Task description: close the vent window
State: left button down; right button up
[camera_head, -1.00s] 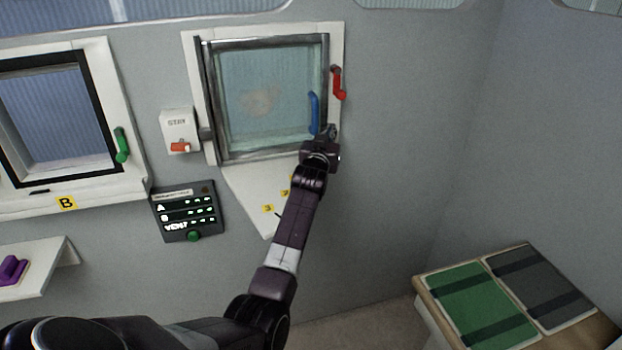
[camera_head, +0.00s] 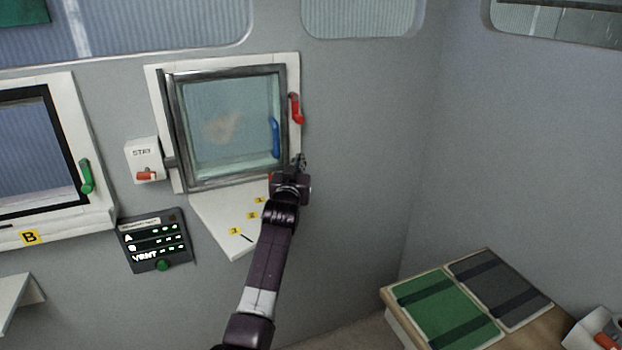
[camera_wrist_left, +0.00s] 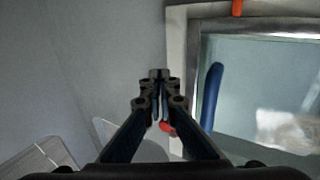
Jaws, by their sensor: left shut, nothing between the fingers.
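The vent window (camera_head: 225,120) is a grey-framed glazed sash in a white surround, with a blue handle (camera_head: 275,138) inside its right edge. The handle also shows in the wrist view (camera_wrist_left: 211,95). A red lever (camera_head: 296,108) sits on the surround's right side. The sash lies close to the surround; I cannot tell whether a small gap remains. My left gripper (camera_head: 299,162) is at the window's lower right corner, shut and empty. Its closed fingers (camera_wrist_left: 159,78) are left of the surround in the wrist view. My right gripper is not in view.
A white plate with yellow number marks (camera_head: 212,214) juts below the window. A STAY box (camera_head: 144,160) with a red switch is left of it. A lit panel (camera_head: 155,240) hangs lower left. Window B (camera_head: 30,150) is further left. A bench with green and grey pads (camera_head: 440,305) stands lower right.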

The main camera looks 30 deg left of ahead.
pick_arm(q)
jog(key=s+d+b, duration=0.1)
jog(key=s+d, duration=0.4)
jog(key=shift+d+f+b, duration=0.3)
jog(key=shift+f+b, duration=0.05)
jog(key=shift+b, duration=0.05)
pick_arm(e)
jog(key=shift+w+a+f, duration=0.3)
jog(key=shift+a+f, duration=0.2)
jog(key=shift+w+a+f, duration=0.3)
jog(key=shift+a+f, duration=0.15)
